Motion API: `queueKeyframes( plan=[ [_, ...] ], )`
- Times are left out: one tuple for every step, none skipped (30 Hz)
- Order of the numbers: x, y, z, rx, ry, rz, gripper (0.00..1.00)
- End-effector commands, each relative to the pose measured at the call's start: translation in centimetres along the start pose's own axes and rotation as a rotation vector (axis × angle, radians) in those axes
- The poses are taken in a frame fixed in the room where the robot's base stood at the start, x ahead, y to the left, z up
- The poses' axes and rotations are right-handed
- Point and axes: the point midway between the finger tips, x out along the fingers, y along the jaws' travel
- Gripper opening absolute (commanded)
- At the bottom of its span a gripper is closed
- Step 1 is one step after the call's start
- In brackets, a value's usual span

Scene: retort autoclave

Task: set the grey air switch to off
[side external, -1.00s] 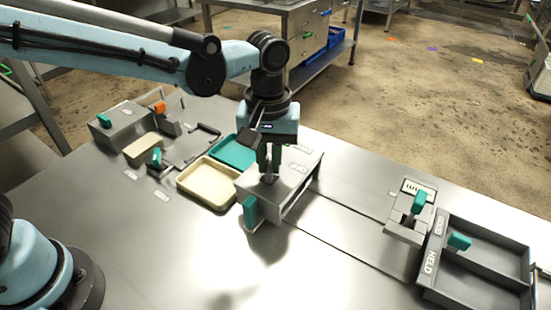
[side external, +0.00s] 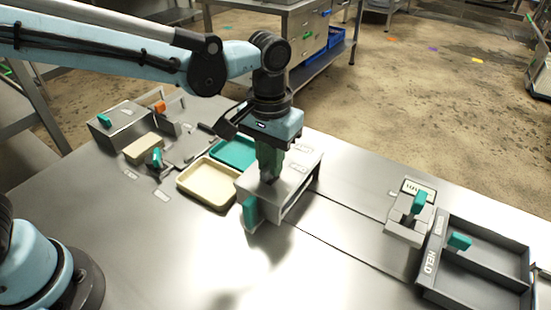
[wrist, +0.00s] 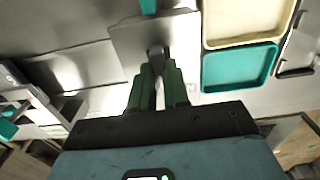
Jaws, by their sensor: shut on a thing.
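The grey air switch (wrist: 155,52) is a small dark grey lever on top of a grey metal box (wrist: 125,38). In the wrist view its head shows between the tips of my two green fingers. My gripper (wrist: 158,70) is shut on the switch. In the side view my gripper (side external: 268,178) points down at the top of the box (side external: 295,172), and its fingers mostly hide the lever. I cannot read the labels by the switch. A teal handle (side external: 250,213) is on the near side of the box.
A cream tray (side external: 208,199) and a teal tray (side external: 246,150) lie left of the box. Another grey box (side external: 122,122) and an orange knob (side external: 160,106) stand at the far left. A teal-levered unit (side external: 402,232) and a divided grey tray (side external: 432,262) are on the right. The front table is clear.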

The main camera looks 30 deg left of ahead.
Motion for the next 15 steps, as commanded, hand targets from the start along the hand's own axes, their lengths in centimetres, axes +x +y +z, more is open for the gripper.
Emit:
queueKeyframes(
  plan=[
    [-0.04,0.02,0.00,0.046,0.000,-0.001,0.00],
    [-0.04,0.03,0.00,0.073,0.000,-0.001,0.00],
    [-0.05,0.05,0.01,0.110,0.000,-0.001,0.00],
    [-0.05,0.06,0.01,0.136,0.000,-0.001,0.00],
    [-0.05,0.07,0.01,0.162,0.000,-0.001,0.00],
    [-0.05,0.08,0.01,0.196,0.000,-0.001,0.00],
    [-0.05,0.09,0.01,0.220,0.000,-0.001,0.00],
    [-0.05,0.10,0.02,0.244,0.000,-0.001,0.00],
    [-0.05,0.11,0.02,0.275,0.000,-0.001,0.00],
    [-0.05,0.12,0.02,0.296,0.000,-0.001,0.00],
    [-0.05,0.13,0.02,0.316,0.000,-0.001,0.00],
    [-0.05,0.14,0.03,0.342,0.000,-0.001,0.00],
    [-0.05,0.14,0.03,0.361,0.000,-0.001,0.00],
    [-0.05,0.15,0.03,0.378,0.000,-0.001,0.00],
    [-0.05,0.16,0.04,0.399,0.000,-0.001,0.00]
  ],
)
